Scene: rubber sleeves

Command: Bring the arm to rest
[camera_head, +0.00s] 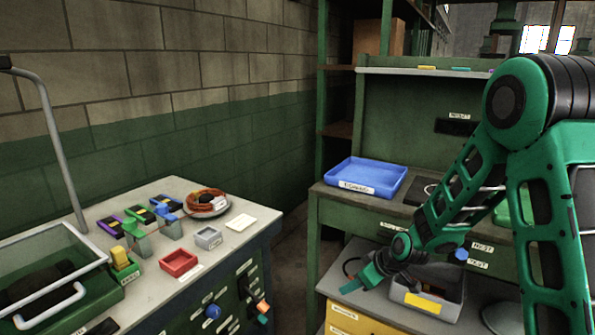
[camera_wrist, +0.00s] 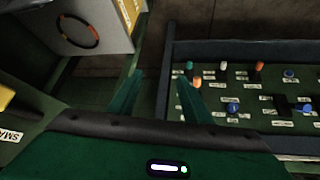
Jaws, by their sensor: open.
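My arm is green and black and reaches in from the right of the head view, bent downward to the left. My gripper (camera_head: 358,281) hangs at its lower end, beside the open front of the right-hand workbench, in front of its lower shelf. In the wrist view my gripper (camera_wrist: 158,98) shows two green fingers spread apart with nothing between them. Dark floor lies behind the gap.
A left workbench (camera_head: 222,240) holds a red bin (camera_head: 179,263), a grey bin (camera_head: 208,237) and a cable coil (camera_head: 206,203). A blue tray (camera_head: 366,177) sits on the right-hand bench. A grey bin (camera_head: 425,298) is close to my gripper. A control panel (camera_wrist: 245,77) has several knobs.

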